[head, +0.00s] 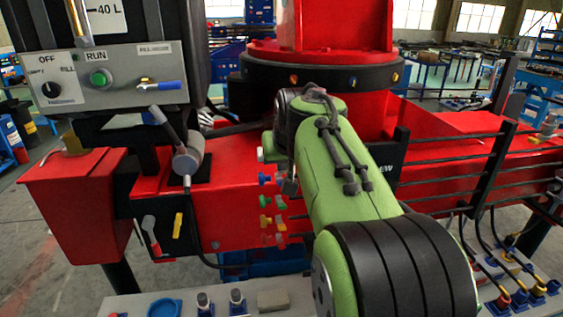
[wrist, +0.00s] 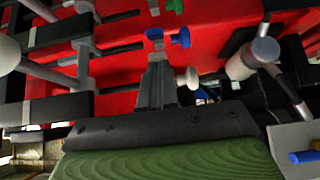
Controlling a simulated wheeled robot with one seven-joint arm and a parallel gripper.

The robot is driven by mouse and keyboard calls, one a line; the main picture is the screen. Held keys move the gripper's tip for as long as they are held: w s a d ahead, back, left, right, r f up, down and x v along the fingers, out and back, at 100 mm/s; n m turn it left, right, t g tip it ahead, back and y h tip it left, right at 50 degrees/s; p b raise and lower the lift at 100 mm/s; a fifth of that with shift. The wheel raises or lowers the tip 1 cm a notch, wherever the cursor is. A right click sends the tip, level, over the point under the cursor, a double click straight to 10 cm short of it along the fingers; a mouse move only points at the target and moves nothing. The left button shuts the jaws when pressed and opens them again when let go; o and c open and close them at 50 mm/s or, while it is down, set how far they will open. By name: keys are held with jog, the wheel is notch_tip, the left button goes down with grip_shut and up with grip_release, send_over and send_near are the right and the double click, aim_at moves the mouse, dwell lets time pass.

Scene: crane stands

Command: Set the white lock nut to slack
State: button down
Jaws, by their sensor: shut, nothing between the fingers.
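The white lock nut (head: 261,155) is the top one in a column of coloured nuts on the red crane frame, left of my green arm. It also shows in the wrist view (wrist: 193,77) as a small pale knob just right of my fingers. My gripper (wrist: 157,68) is shut and empty, its fingers in front of the red face, beside the white nut. I cannot tell if they touch it. In the head view the gripper (head: 289,185) is partly hidden by my arm. The nut's setting is too small to tell.
Below the white nut are a blue nut (head: 265,178), a green nut (head: 265,201) and others. A grey lever cylinder (head: 187,160) stands to the left, under a control panel (head: 110,78).

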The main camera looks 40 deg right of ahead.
jog(key=shift+r+p, duration=1)
jog(key=shift+r, duration=0.2)
jog(key=p+v, duration=0.4)
jog(key=v, duration=0.9)
jog(key=shift+w+d+r+p, duration=0.2)
jog(key=shift+r+p, duration=0.1)
jog(key=shift+r, duration=0.25)
